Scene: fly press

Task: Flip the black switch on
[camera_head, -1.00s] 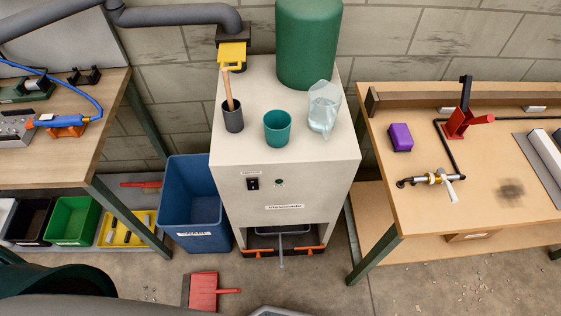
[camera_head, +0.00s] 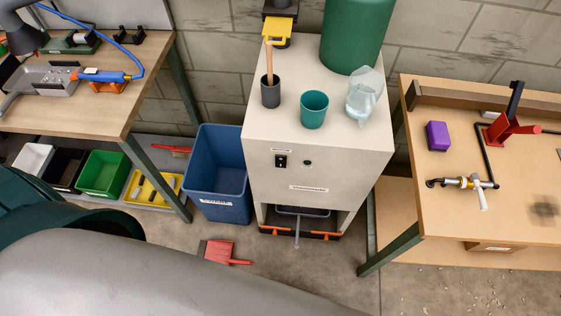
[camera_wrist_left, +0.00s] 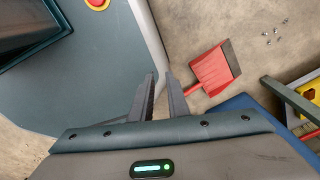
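The black switch (camera_head: 281,161) sits on the front of the pale cabinet (camera_head: 325,172), at its upper left below a small label. A small dark round part (camera_head: 307,163) is to its right. The switch is too small to tell which way it is set. My left gripper (camera_wrist_left: 161,76) shows only in the left wrist view. Its two fingers are a narrow gap apart with nothing between them, over the floor near a red dustpan (camera_wrist_left: 211,74). It is well away from the switch, which is not in the wrist view. My right gripper is not in view.
A blue bin (camera_head: 217,178) stands left of the cabinet. A teal cup (camera_head: 313,110), dark pot (camera_head: 270,93), clear jug (camera_head: 362,98) and green cylinder (camera_head: 355,35) are on top. Workbenches stand left (camera_head: 80,112) and right (camera_head: 455,225). The space before the switch is clear.

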